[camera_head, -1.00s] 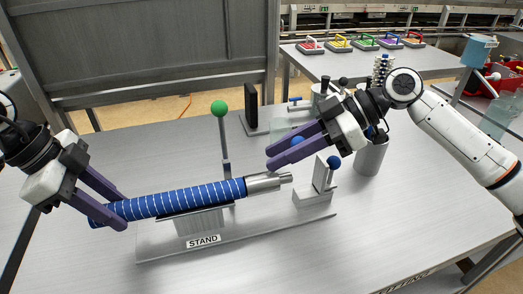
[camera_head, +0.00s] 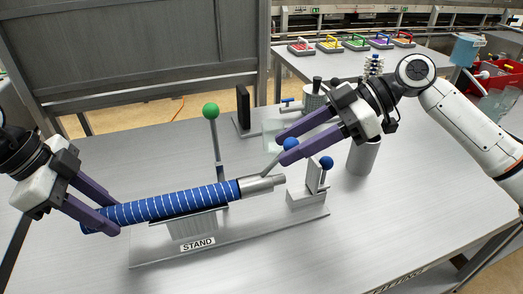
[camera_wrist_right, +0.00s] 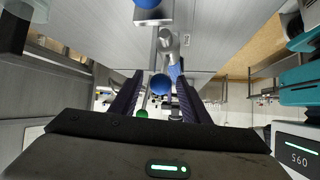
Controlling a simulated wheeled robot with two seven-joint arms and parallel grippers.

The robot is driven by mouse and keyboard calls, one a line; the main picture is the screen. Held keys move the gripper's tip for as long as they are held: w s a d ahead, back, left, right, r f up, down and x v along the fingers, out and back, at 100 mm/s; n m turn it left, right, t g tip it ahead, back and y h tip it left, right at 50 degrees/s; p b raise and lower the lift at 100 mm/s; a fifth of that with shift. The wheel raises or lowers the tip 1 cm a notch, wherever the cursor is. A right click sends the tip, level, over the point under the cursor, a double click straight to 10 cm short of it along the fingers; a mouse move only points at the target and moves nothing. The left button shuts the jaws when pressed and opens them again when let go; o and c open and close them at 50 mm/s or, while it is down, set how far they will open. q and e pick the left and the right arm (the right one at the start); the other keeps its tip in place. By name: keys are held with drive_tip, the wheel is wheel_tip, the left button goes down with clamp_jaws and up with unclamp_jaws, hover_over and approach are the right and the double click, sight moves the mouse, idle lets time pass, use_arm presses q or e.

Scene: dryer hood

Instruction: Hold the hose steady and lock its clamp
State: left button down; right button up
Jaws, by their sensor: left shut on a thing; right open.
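The blue hose (camera_head: 170,204) with white stripes lies along the grey stand (camera_head: 150,254), its right end at a silver metal sleeve (camera_head: 262,184). My left gripper (camera_head: 110,222) is shut on the hose's left end. A slanted lever with a blue knob (camera_head: 290,144) rises beside the sleeve. My right gripper (camera_head: 281,149) is open around this knob; the right wrist view shows the knob (camera_wrist_right: 160,84) between the fingers. A lever with a green knob (camera_head: 211,111) stands upright behind the hose. Another blue knob (camera_head: 326,163) tops a bracket at the stand's right end.
A grey cup (camera_head: 363,156) stands below my right wrist. A dark upright plate (camera_head: 243,110) and a clear block stand behind. A grey panel (camera_head: 130,50) closes off the back left. The table front right is clear.

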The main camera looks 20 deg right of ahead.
drive_tip(key=v, duration=0.8)
use_arm(q)
drive_tip(key=c, duration=1.2)
unclamp_jaws()
drive_tip(key=shift+r, duration=0.1)
